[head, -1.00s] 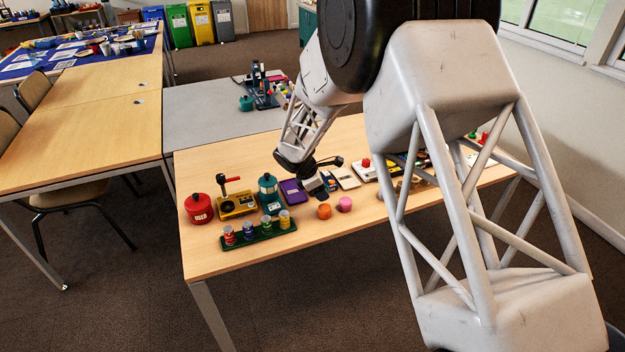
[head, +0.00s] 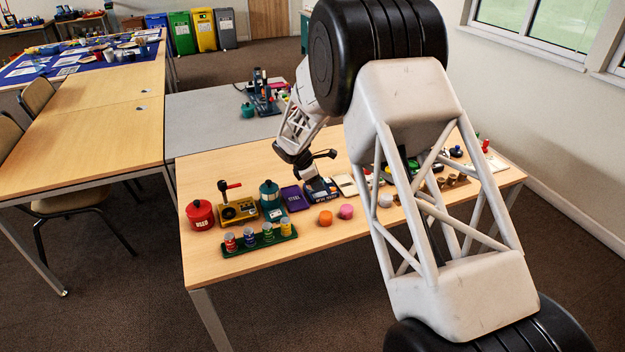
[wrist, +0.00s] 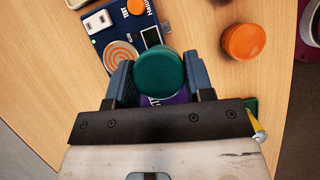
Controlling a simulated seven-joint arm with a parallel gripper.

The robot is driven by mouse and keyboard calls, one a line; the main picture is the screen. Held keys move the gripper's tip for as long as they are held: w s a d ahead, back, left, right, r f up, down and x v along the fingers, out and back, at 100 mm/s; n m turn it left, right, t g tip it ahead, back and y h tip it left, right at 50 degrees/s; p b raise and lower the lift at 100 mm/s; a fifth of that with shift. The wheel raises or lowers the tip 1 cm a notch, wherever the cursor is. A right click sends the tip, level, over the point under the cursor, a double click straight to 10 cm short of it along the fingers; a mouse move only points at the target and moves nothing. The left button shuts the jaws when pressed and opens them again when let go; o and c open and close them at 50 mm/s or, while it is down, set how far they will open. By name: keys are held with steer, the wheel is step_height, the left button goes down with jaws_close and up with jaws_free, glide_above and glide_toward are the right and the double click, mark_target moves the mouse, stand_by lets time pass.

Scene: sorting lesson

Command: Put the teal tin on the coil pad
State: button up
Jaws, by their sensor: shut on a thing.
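The teal tin (wrist: 160,72) is between my gripper's (wrist: 160,80) two fingers in the wrist view, its round top facing the camera. My gripper is shut on it. The coil pad (wrist: 121,54), a copper-coloured spiral on a dark blue board (wrist: 140,38), lies just beyond and to the left of the tin in that view. The tin covers part of the board's near end. In the head view my gripper (head: 308,172) is above the dark blue board (head: 322,190). The tin and the spiral cannot be made out there.
A purple box (head: 295,199) lies left of the board. An orange disc (head: 325,218) and a pink one (head: 346,211) stand in front. A teal canister (head: 270,194), yellow device (head: 238,211), red pot (head: 200,214) and can rack (head: 258,243) are further left. The front table edge is clear.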

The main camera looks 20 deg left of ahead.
steer(key=shift+w+a+f, duration=0.1)
steer(key=shift+w+a, duration=0.5)
steer(key=shift+w, duration=0.3)
steer(key=shift+w+a+f, duration=0.1)
steer(key=shift+w+a, duration=0.55)
steer(key=shift+w, duration=0.25)
steer(key=shift+w+a+f, duration=0.1)
steer(key=shift+w+a, duration=0.5)
steer(key=shift+w, duration=0.3)
steer(key=shift+f, duration=1.75)
steer(key=shift+f, duration=0.1)
steer(key=o, duration=1)
steer(key=v, duration=1.2)
